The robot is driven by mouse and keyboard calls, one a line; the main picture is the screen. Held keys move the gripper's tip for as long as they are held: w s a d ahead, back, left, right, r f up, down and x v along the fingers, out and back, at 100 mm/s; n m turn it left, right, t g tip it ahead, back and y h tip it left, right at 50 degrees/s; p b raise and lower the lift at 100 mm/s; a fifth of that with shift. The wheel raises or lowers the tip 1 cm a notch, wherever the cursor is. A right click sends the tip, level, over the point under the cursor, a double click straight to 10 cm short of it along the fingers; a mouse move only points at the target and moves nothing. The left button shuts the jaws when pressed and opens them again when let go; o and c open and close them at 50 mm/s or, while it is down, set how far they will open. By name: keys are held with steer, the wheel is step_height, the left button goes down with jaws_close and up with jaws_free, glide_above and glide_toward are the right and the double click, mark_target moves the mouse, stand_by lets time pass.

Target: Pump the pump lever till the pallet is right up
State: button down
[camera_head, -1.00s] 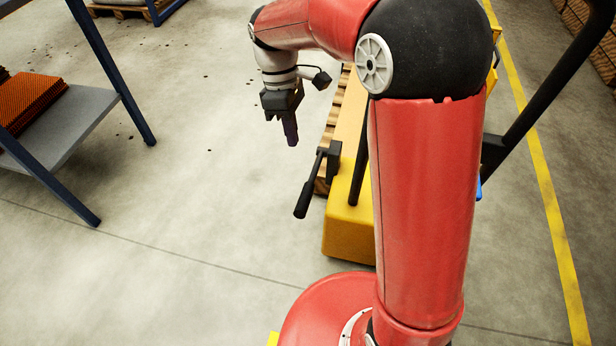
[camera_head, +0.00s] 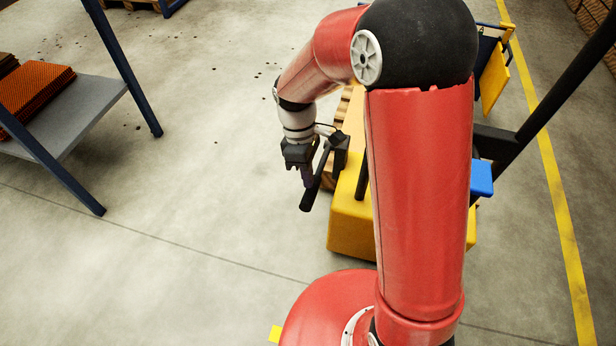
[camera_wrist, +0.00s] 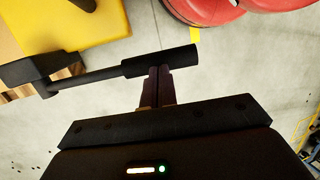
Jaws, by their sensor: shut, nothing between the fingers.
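The black pump lever (camera_head: 316,183) sticks out from the left side of the yellow pump truck body (camera_head: 352,235) and slopes down to its thick grip. In the wrist view the lever's grip (camera_wrist: 160,61) lies across the tips of my gripper (camera_wrist: 158,84). My gripper (camera_head: 307,180) is shut with nothing between its fingers, pointing down beside the grip. The fingertips look to be at or touching the grip; I cannot tell whether they press on it. The wooden pallet (camera_head: 343,110) shows only in part behind my arm, so its height is hard to judge.
A shelf table (camera_head: 80,105) with blue legs and orange stacked sheets (camera_head: 35,92) stands at the left. A blue box (camera_head: 481,178) and a dark slanted bar (camera_head: 545,105) are at the right. A yellow floor line (camera_head: 550,180) runs beyond. The floor at the front left is clear.

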mark_target(306, 198)
steer(key=shift+f, duration=0.3)
steer(key=shift+s, duration=0.1)
steer(key=f+t+b, duration=0.1)
steer(key=f+b, duration=0.1)
steer(key=s+f+t+b, duration=0.1)
steer(key=f+b, duration=0.1)
steer(key=f+h+b, duration=0.1)
steer(key=b, duration=0.1)
steer(key=shift+s+a+f+t, duration=0.3)
steer(key=shift+s+f+t, duration=0.05)
steer(key=shift+f+t, duration=0.05)
step_height(306, 198, down, 7)
steer(key=b, duration=0.3)
steer(key=shift+s+b, duration=0.2)
steer(key=shift+b, duration=0.15)
steer(key=shift+f, duration=0.1)
steer(key=s+a+r+p, duration=0.1)
steer(key=a+r+p, duration=0.1)
steer(key=r, duration=0.5)
steer(key=s+a+r+p, duration=0.1)
steer(key=a+r+p, duration=0.1)
steer(key=r, duration=0.5)
steer(key=shift+s+r+p, duration=0.25)
steer(key=shift+s+p, duration=0.05)
steer(key=shift+p, duration=0.5)
